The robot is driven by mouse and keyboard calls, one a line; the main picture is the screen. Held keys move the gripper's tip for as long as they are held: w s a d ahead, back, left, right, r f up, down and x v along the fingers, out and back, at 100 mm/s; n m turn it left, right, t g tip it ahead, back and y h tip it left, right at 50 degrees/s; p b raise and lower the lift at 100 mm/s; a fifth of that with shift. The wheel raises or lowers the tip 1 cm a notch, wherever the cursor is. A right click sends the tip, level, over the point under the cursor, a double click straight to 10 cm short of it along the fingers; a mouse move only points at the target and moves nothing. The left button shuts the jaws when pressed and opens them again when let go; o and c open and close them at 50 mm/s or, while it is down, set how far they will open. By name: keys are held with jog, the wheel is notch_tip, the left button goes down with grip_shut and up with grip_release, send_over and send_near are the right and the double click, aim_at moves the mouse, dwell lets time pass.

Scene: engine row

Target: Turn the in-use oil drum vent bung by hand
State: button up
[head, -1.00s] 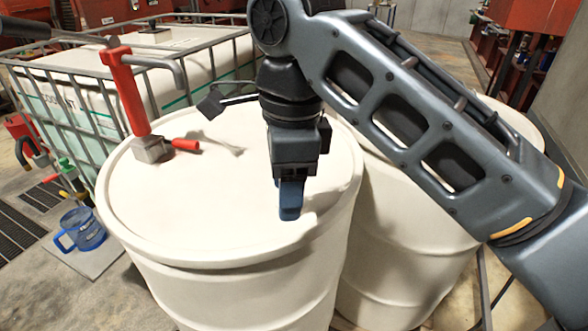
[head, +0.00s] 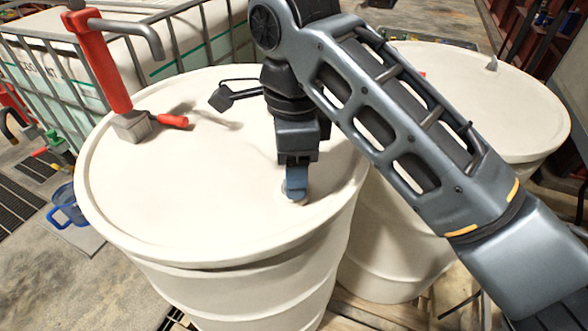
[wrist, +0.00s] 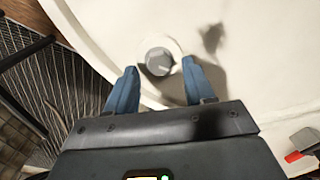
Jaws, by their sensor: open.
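The in-use oil drum (head: 200,215) is white and carries a red hand pump (head: 105,70) on its lid at the left. The vent bung (wrist: 158,61) is a round grey cap near the drum's rim in the wrist view. In the head view my gripper mostly hides it. My gripper (head: 294,194) points down over the lid near the right rim. In the wrist view its blue fingers (wrist: 156,86) are apart, one to each side of the bung and a little short of it in the picture. Nothing is held. I cannot tell whether the fingertips touch the lid.
A second white drum (head: 480,90) stands behind and right, under my arm. A caged white tank (head: 180,50) is behind the pump. A blue jug (head: 68,205) sits on the floor at left. Most of the lid is clear.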

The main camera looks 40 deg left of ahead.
jog(key=shift+f, duration=0.6)
grip_shut()
